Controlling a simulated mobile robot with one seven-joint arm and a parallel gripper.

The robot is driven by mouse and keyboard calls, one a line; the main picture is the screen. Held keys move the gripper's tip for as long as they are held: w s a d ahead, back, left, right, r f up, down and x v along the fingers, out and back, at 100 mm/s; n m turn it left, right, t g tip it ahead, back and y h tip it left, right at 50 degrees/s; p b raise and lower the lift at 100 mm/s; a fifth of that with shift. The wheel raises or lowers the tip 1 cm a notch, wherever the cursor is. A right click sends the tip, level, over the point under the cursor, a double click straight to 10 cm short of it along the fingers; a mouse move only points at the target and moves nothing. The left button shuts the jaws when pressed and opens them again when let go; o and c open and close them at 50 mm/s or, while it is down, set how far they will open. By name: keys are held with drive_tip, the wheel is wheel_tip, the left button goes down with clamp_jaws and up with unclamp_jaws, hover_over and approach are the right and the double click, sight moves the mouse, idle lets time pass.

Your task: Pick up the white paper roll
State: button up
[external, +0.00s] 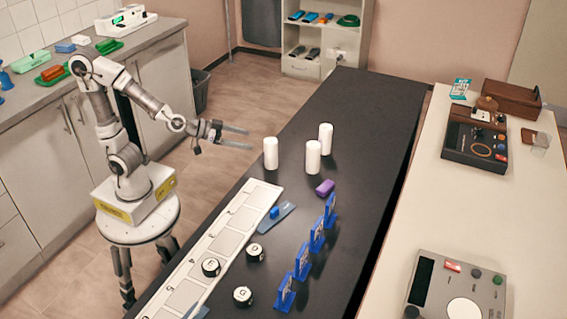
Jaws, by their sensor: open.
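Three plain white upright cylinders that look like paper rolls stand on the black table (372,119). One white roll (271,154) is nearest my gripper, another white roll (313,158) stands to its right, and a third white roll (325,139) stands just behind that one. They look alike, and I cannot tell which one the task means. My gripper (250,138) is open and empty. Its two fingers point right, and their tips show a little left of and above the nearest roll, apart from it.
Several blue stands (302,262) line the table's right side. A white numbered strip (222,243) and lettered round pieces (242,296) lie nearer the front. The far table end is clear.

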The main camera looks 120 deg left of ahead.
drive_tip(key=p+x, duration=0.7)
drive_tip(key=shift+w+f, duration=0.15)
drive_tip(key=shift+w, duration=0.05)
hover_over(278, 165)
drive_tip(key=shift+a+f+b, duration=0.15)
drive_tip(key=shift+f+b, duration=0.05)
drive_tip(key=shift+f, duration=0.35)
drive_tip(key=shift+a+f+b, duration=0.15)
drive_tip(key=shift+f+b, duration=0.05)
drive_tip(key=shift+f, duration=0.3)
clamp_jaws()
